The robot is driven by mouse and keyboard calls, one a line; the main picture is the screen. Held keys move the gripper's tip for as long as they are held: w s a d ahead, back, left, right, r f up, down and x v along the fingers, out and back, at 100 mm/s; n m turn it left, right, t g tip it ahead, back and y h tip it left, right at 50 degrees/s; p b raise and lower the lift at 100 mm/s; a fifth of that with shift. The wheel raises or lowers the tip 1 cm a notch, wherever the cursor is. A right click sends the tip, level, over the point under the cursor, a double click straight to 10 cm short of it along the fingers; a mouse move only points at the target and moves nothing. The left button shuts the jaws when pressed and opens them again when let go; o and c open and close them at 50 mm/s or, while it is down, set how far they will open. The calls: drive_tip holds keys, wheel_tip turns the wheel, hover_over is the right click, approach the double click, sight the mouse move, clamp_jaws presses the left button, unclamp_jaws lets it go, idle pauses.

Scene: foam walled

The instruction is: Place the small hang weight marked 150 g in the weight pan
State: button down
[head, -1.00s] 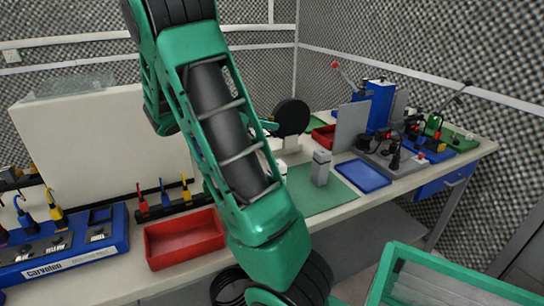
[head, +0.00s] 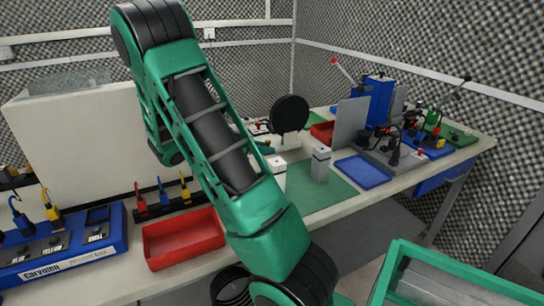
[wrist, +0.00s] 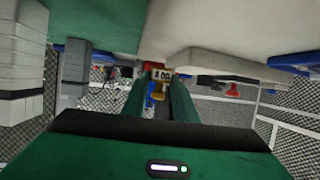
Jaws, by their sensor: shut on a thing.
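In the wrist view my gripper (wrist: 160,88) has its two green fingers close together around a small whitish piece (wrist: 162,74) with dark marks. Its marking is too small to read surely, so I cannot tell whether it is the 150 g weight. In the head view my arm hides most of the gripper and what it holds. A tall grey block (head: 320,166) and a white-topped block (head: 277,172) stand upright on the green mat (head: 332,190). Two blocks, one large and grey (wrist: 20,65), show at the wrist view's left. I cannot make out the weight pan for sure.
A round black disc (head: 290,114) stands behind the mat. A blue tray (head: 363,171) lies to its right, with wired equipment beyond. A red bin (head: 183,237) and a blue Carvoten box (head: 62,250) sit at the left. The mat's front right is clear.

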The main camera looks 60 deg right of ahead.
wheel_tip(320, 180, down, 3)
drive_tip(key=shift+f, duration=0.15)
drive_tip(key=shift+x, duration=2.15)
drive_tip(key=c, duration=1.7)
unclamp_jaws()
